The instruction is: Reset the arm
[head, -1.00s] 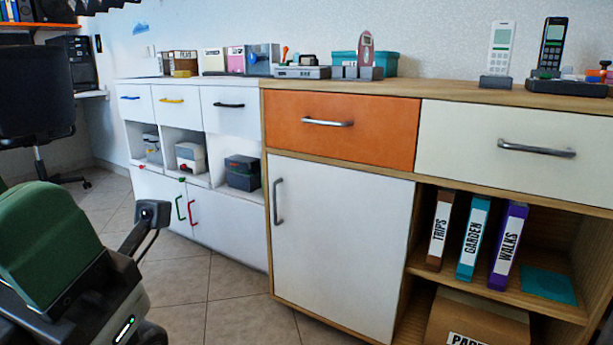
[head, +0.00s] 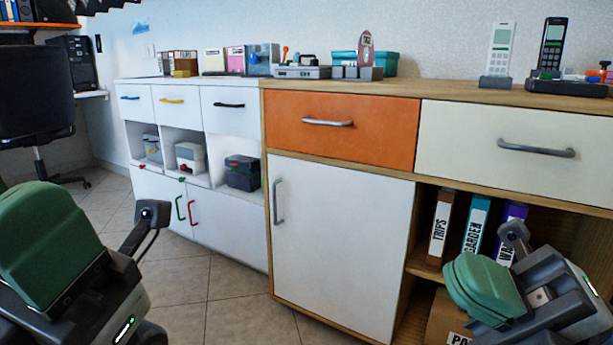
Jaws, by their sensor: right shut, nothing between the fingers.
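My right gripper (head: 515,238) is in the lower right of the head view, with its green and grey housing beside it. It is shut and empty, in front of the open shelf with the binders, and partly hides them. My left gripper (head: 150,213) is at the lower left, at the end of my green and grey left arm, over the tiled floor. It holds nothing that I can see, and its jaw opening cannot be made out from this side.
A wooden cabinet has an orange drawer (head: 342,128), a cream drawer (head: 480,151) and a shut white door (head: 343,240). A brown binder (head: 440,226) stands on its shelf. A white cabinet (head: 238,236) and an office chair (head: 36,100) stand left. Tiled floor (head: 235,295) is clear between.

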